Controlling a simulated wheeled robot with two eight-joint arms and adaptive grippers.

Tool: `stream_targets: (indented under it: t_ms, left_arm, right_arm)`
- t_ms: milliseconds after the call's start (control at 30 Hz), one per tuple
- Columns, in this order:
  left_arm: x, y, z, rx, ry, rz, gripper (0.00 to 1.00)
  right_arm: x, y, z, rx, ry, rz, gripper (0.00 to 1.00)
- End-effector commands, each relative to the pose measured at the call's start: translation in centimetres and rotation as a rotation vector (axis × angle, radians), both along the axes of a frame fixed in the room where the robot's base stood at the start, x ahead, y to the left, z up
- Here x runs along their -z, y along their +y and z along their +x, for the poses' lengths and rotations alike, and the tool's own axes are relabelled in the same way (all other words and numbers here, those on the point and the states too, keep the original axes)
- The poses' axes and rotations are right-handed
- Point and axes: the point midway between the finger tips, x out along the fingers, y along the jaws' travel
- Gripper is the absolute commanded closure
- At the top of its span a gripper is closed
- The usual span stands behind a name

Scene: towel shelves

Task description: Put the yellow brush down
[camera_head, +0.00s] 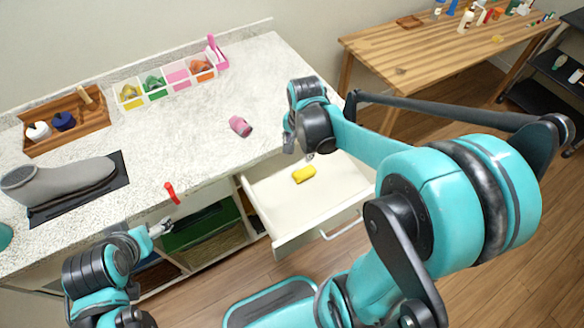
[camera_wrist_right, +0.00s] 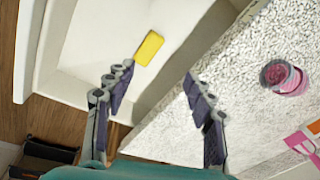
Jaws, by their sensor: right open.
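A yellow block-like object, apparently the yellow brush (camera_head: 304,174), lies flat in the open white drawer (camera_head: 288,211). In the right wrist view the yellow brush (camera_wrist_right: 149,48) lies beyond my fingertips, toward the left one, touching neither. My right gripper (camera_head: 299,150) is above the drawer's back edge by the counter; it also shows in the right wrist view (camera_wrist_right: 158,80), with its fingers wide apart and nothing between them. My left gripper (camera_head: 161,228) is in front of the counter's edge, near a red object (camera_head: 171,193); its jaws are too small to read.
The white counter (camera_head: 210,130) bears a pink cup-like object (camera_head: 240,126), a sectioned tray (camera_head: 165,93) of coloured items, a wooden tray (camera_head: 93,122) and a grey boot (camera_head: 60,180) on a dark mat. A wooden table (camera_head: 420,60) stands at the back right.

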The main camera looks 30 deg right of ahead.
Motion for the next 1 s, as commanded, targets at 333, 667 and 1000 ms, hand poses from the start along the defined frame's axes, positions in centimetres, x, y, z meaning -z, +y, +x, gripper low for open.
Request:
stream_targets:
  t_ms: [333, 667, 1000]
  left_arm:
    - [0.0, 0.0, 0.0, 0.000, 0.000, 0.000, 0.18]
    - [0.0, 0.0, 0.0, 0.000, 0.000, 0.000, 0.18]
    - [0.0, 0.0, 0.0, 0.000, 0.000, 0.000, 0.18]
  right_arm:
    - [-6.1, 5.7, -7.2, -0.711, -0.283, -0.223, 0.46]
    - [-6.7, 7.5, -9.9, -1.012, -0.400, -0.380, 0.46]
    - [-6.7, 7.5, -9.9, -1.020, -0.401, -0.384, 0.46]
